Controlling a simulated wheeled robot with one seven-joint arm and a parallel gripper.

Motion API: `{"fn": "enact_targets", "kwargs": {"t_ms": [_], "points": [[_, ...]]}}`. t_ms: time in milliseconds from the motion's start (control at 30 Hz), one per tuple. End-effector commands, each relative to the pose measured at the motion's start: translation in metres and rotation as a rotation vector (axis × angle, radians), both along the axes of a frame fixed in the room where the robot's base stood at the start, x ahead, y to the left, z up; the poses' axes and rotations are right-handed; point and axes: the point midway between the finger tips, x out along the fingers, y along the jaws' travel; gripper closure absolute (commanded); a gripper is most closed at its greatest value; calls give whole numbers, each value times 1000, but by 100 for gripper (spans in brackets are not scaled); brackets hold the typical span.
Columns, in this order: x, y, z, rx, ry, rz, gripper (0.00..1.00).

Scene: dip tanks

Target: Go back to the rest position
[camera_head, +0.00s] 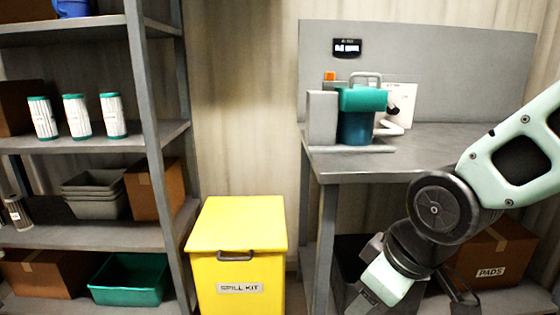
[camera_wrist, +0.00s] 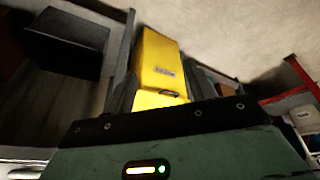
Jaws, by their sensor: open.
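My gripper (camera_head: 458,296) hangs low at the lower right in the head view, in front of the grey workbench (camera_head: 440,140). My pale green arm reaches in from the right edge and bends down at a dark round joint.
A yellow spill kit bin (camera_head: 238,245) stands left of the bench; it also shows in the wrist view (camera_wrist: 160,65). A grey shelf (camera_head: 90,143) is at left. A teal tank (camera_head: 356,125) stands on the bench. A PADS box (camera_head: 492,255) sits beneath, behind my arm.

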Motion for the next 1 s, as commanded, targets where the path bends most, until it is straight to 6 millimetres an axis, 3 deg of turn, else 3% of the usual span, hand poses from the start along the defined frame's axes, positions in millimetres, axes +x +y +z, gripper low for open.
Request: {"fn": "enact_targets", "kwargs": {"t_ms": [100, 367, 433, 767, 867, 1000], "points": [[-43, 3, -12, -32, 112, -20, 45], [-122, -7, -26, -148, 301, -72, 45], [-122, -7, -7, -148, 305, -78, 45], [-121, -6, 46, -146, 302, -76, 45], [-121, -6, 68, -146, 302, -76, 45], [-121, -6, 113, -145, 301, -76, 45]]}}
